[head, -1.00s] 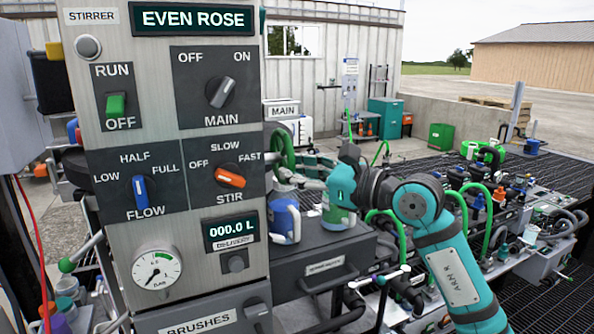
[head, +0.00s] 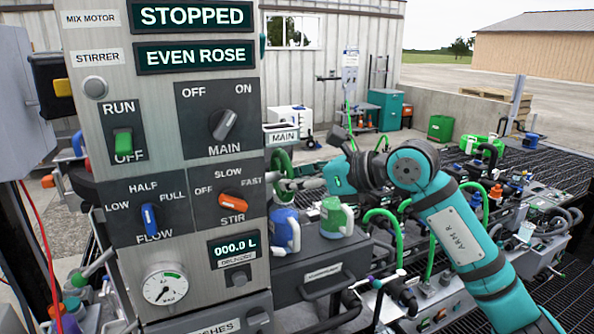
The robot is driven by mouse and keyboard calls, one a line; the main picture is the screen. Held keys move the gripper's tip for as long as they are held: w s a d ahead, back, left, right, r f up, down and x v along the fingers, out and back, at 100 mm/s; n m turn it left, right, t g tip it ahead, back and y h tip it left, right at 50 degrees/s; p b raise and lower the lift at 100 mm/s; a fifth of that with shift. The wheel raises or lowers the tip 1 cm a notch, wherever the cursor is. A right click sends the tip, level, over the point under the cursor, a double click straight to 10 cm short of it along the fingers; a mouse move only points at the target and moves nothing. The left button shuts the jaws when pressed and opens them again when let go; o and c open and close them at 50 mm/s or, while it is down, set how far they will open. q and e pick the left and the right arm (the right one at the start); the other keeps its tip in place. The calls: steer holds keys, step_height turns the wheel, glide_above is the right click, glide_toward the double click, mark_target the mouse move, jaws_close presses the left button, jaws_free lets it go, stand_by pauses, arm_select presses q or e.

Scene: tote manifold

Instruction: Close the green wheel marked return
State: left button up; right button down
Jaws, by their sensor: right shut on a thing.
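A green wheel (head: 281,163) stands upright just right of the panel's edge, partly hidden behind the panel. The fingertips are small and partly lost against the wheel. My left gripper is not in view.
A grey control panel (head: 263,98) fills the left. A blue jug (head: 284,230) and a green jug (head: 335,216) stand on a dark drawer cabinet (head: 345,255) below my right arm. Green hoses and valves crowd the bench at right.

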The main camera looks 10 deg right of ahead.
steer(key=shift+w+a+r+m+g+h+p, duration=0.15)
steer(key=shift+r+m+g+h+p, duration=0.25)
steer(key=shift+r+g+p, duration=0.6)
steer(key=shift+f, duration=0.15)
steer(key=c, duration=1.5)
jaws_free()
steer(key=shift+o, duration=1.1)
steer(key=shift+a, duration=0.1)
steer(key=shift+f, duration=0.1)
steer(key=shift+d, duration=0.2)
steer(key=v, duration=1.1)
steer(key=shift+s+r, duration=0.25)
steer(key=shift+s, duration=0.25)
